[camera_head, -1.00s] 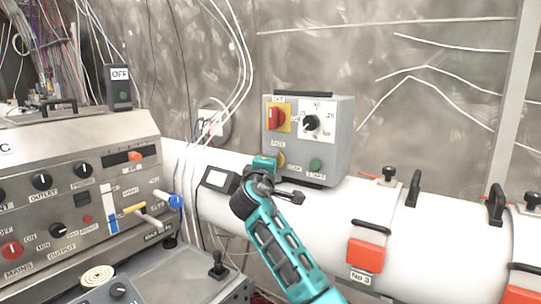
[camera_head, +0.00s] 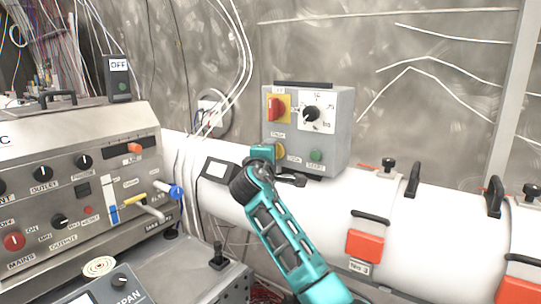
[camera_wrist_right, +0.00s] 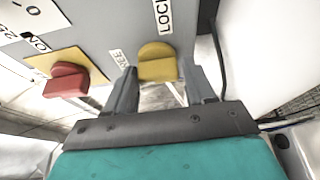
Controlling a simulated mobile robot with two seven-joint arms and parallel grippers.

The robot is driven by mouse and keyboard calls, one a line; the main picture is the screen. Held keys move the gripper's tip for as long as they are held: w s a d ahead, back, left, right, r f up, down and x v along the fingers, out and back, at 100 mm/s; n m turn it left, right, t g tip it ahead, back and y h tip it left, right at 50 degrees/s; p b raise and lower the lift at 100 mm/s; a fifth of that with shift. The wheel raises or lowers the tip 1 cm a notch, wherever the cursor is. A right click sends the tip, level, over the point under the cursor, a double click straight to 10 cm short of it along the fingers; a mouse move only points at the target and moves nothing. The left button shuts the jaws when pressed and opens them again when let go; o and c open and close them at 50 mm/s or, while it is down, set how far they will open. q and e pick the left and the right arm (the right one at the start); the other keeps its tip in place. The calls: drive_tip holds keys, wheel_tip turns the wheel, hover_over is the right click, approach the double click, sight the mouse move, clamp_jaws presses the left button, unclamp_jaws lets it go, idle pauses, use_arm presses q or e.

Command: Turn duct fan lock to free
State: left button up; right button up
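The grey fan control box (camera_head: 343,130) stands on the white duct. Its yellow lock knob (camera_head: 280,151) sits low on the front face, partly hidden by my right gripper (camera_head: 272,153). In the right wrist view the yellow knob (camera_wrist_right: 157,60) lies between the two dark fingertips of the right gripper (camera_wrist_right: 158,76). The fingers are apart, one on each side, with narrow gaps visible. A LOCK label (camera_wrist_right: 164,17) is above the knob and a partly hidden label ending in "EE" (camera_wrist_right: 121,59) is to its left. I cannot tell which label the knob points at. My left gripper is not in view.
A red switch (camera_head: 275,108) on a yellow plate, a black dial (camera_head: 312,113) and a green button (camera_head: 316,155) share the box. A steel control panel (camera_head: 105,125) stands left. Red-latched clamps (camera_head: 364,246) and black handles sit along the white duct (camera_head: 425,225).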

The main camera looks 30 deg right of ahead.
drive_tip(key=o, duration=0.3)
drive_tip(key=b+v, duration=0.1)
drive_tip(key=v, duration=1.2)
